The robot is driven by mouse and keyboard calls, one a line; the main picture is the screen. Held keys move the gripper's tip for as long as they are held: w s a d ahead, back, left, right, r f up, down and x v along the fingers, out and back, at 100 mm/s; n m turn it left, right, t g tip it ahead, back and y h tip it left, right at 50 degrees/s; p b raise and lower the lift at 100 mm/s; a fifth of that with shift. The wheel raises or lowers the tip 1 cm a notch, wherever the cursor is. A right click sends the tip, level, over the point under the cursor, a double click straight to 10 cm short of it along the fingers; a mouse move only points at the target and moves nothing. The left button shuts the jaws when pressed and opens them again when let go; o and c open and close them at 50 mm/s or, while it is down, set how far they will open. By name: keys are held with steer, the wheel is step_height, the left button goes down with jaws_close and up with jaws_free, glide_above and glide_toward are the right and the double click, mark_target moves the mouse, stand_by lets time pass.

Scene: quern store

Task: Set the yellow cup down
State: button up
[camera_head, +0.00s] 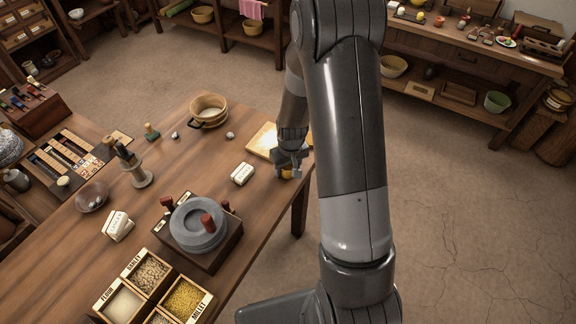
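The yellow cup (287,174) shows as a small yellow patch between the fingertips of my gripper (288,172), near the right edge of the wooden table (190,125). My gripper points down with a finger on each side of the cup and appears shut on it. The fingers and wrist hide most of the cup. I cannot tell whether its base touches the tabletop or hangs just above it. A pale, shallow wooden tray (259,143) lies just behind and to the left of the gripper, partly hidden by my arm.
A white block (242,174) lies left of the gripper. A stone quern (198,226), grain boxes (165,285), a sieve (209,109) and a dark bowl (92,197) stand on the table.

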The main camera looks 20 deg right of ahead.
steer(key=o, duration=0.5)
steer(key=shift+c, duration=0.2)
steer(key=s+r+m+t, duration=0.1)
steer(key=s+r, duration=0.4)
steer(key=r, duration=0.9)
steer(key=s+r+t, duration=0.1)
steer(key=s+r, duration=0.4)
steer(key=r, duration=0.9)
steer(key=s+r+t, duration=0.1)
steer(key=s+r, duration=0.2)
steer(key=s, duration=0.3)
steer(key=s+a+r+m+t, duration=0.1)
steer(key=s+r, duration=0.2)
steer(key=s, duration=0.3)
steer(key=shift+s+a+r, duration=0.15)
steer(key=shift+s+r, duration=0.25)
